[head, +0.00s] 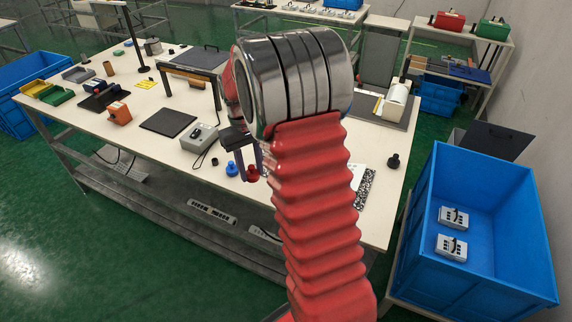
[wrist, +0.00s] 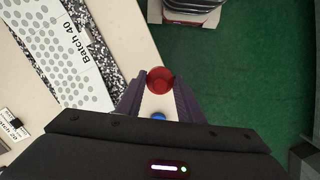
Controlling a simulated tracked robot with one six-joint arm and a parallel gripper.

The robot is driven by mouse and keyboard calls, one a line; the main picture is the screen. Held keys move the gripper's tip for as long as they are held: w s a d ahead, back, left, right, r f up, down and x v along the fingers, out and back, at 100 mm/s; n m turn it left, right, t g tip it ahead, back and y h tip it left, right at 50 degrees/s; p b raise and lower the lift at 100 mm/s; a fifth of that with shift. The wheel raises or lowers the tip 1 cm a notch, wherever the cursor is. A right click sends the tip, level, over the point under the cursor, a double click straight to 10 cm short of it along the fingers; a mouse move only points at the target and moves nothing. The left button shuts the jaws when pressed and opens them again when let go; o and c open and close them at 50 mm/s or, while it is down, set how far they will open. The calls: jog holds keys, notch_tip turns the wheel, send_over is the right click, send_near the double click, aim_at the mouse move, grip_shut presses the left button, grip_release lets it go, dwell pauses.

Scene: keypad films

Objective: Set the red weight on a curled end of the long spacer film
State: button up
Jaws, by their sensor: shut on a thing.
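My gripper (head: 248,172) is shut on the red weight (head: 253,174), which sits between the fingertips in the wrist view (wrist: 160,80). The blue weight (head: 232,169) stands on the table just left of the red one; in the wrist view it shows small between the fingers (wrist: 158,117), partly hidden by my gripper's body. A long white dotted sheet printed "Batch 40" (wrist: 75,65) lies left of my gripper in the wrist view, beside a black-and-white speckled strip (wrist: 104,48). I cannot tell which film is the long spacer, and no curled end shows clearly. My arm hides part of this area in the head view.
The white table (head: 395,215) ends near my gripper, with green floor (wrist: 245,75) beyond. A grey control box (head: 199,138) and a black mat (head: 168,122) lie to the left. A black knob-like object (head: 393,160) stands at the right. A blue crate (head: 500,190) stands beyond the table.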

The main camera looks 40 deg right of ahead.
jog(key=w+a, duration=0.2)
jog(key=a, duration=0.6)
jog(key=w+a+n, duration=0.1)
jog(key=w+a, duration=0.1)
jog(key=a, duration=0.6)
jog(key=shift+w+a+f, duration=0.2)
jog(key=shift+w+f, duration=0.05)
jog(key=shift+f, duration=0.15)
